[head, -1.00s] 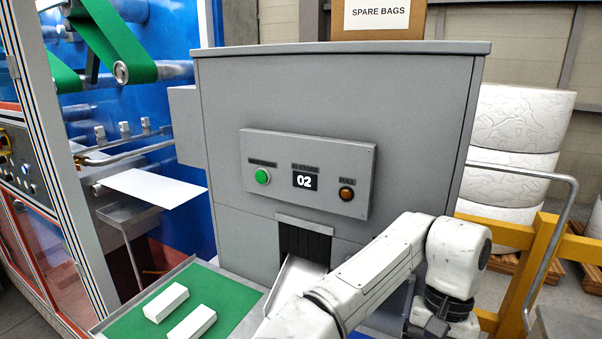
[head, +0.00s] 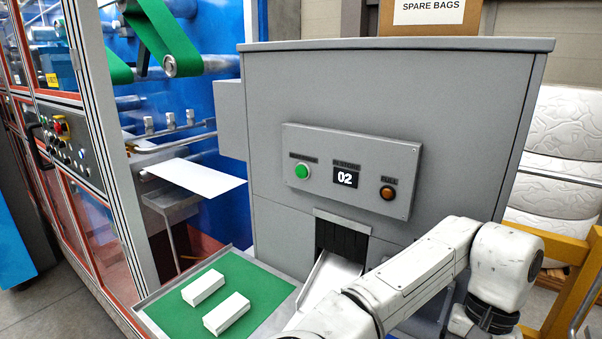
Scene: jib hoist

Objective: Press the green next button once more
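The green button (head: 302,170) sits at the left of a grey control panel (head: 352,199) on the front of a grey cabinet (head: 400,90). A small display (head: 346,177) to its right reads 02. An amber button (head: 387,193) labelled FULL is at the panel's right. The label above the green button is too blurred to read. My white arm reaches across the lower right, below the panel. My gripper is outside the view, so its state and distance from the button are hidden.
Below the panel, a chute (head: 331,279) leads down from a dark slot. A green-topped tray (head: 254,317) holds two white blocks (head: 203,288). A spare bags box (head: 430,14) sits on the cabinet. A yellow rail (head: 574,290) stands at right.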

